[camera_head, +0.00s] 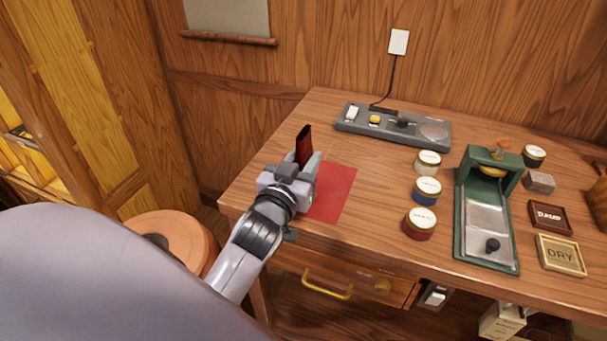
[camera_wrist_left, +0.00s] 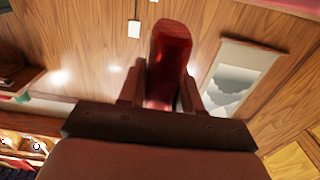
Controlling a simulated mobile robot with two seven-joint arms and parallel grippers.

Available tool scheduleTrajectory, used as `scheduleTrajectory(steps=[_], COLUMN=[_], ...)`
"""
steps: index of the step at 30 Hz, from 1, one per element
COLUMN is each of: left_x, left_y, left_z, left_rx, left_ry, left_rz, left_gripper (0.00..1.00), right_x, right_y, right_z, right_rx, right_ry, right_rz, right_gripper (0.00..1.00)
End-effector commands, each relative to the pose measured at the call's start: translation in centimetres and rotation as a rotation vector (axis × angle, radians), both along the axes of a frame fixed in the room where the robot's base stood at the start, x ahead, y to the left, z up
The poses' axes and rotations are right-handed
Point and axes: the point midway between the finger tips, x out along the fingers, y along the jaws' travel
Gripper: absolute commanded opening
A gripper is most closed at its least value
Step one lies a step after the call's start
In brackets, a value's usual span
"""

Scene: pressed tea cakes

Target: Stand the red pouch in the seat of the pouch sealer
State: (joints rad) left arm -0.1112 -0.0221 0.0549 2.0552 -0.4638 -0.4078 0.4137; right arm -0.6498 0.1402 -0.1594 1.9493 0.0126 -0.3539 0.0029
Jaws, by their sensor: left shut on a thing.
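The red pouch (camera_head: 304,145) is held upright between the fingers of my left gripper (camera_head: 306,165), above the left part of the table. It also shows in the left wrist view (camera_wrist_left: 168,60), standing out between the two fingertips (camera_wrist_left: 163,95). The gripper is over the left edge of a flat red mat (camera_head: 334,192). A long grey device (camera_head: 352,126) with a yellow knob and a round plate stands at the back of the table, apart from the pouch. I cannot tell for certain that it is the pouch sealer. My right gripper is not in view.
Several lidded jars (camera_head: 420,223) stand right of the mat. A green press (camera_head: 466,228) stands farther right, beside a grey block (camera_head: 539,182), a dark tray (camera_head: 549,217) and a DRY tray (camera_head: 561,255). The table (camera_head: 385,170) is bare between mat and grey device.

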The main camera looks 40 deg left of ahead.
Motion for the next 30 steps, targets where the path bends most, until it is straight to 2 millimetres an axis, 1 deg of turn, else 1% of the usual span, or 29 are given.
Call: scheduleTrajectory(steps=[1,3,6,14,18,19,20,21,30], left_x=[0.0,0.0,0.0,0.0,0.0,0.0,0.0,0.0,0.0], left_y=[0.0,0.0,0.0,0.0,0.0,0.0,0.0,0.0,0.0], left_z=[-1.2,-2.3,-3.0,-3.1,-3.5,-3.3,-3.3,-3.3,-3.2], left_rx=[-0.001,-0.002,-0.001,0.0,0.0,0.001,0.001,0.001,0.001], left_ry=[0.005,0.005,0.003,0.002,0.002,0.001,0.001,0.001,0.001], left_rz=[0.002,0.002,0.0,0.0,0.0,0.0,0.0,0.0,0.0], left_gripper=[0.01,0.01,0.01,0.01,0.01,0.43,0.53,0.59,0.59], right_x=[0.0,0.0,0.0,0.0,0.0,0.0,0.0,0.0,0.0], right_y=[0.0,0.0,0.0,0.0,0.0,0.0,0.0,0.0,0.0], right_z=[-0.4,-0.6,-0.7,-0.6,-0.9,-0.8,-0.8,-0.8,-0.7], right_rx=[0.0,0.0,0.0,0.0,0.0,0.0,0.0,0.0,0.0], right_ry=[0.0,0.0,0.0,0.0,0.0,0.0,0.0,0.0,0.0], right_rz=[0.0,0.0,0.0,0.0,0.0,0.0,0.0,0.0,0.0], right_gripper=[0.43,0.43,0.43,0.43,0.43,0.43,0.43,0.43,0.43])
